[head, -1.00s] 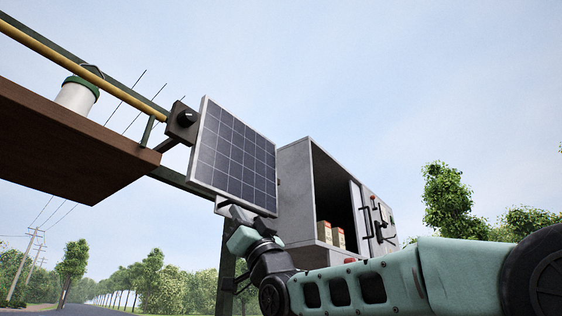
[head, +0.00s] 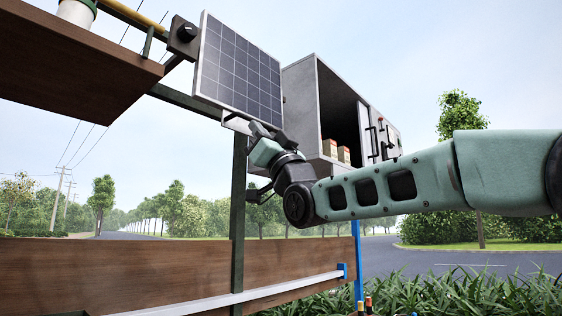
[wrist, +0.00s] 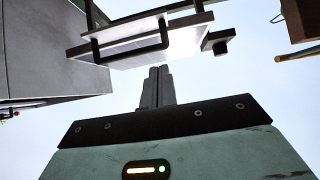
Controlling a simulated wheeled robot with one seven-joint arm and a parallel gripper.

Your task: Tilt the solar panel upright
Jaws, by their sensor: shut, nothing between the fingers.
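The solar panel (head: 238,66), a dark blue grid in a pale frame, stands steeply in the head view on the cart's green frame. A dark block with a round knob (head: 183,36) sits at the panel's left edge. My gripper (wrist: 158,72) is shut and empty, its fingers pointing up toward the panel's lower edge just below the handle. In the head view its fingertips overlap the panel's lower edge, so contact cannot be told.
A grey open cabinet (head: 304,100) with small boxes (head: 336,150) stands right of the panel, close to my gripper. A brown shelf (head: 60,65) juts out at upper left. A green post (head: 239,220) and wooden side board (head: 130,275) stand below. Open sky lies above.

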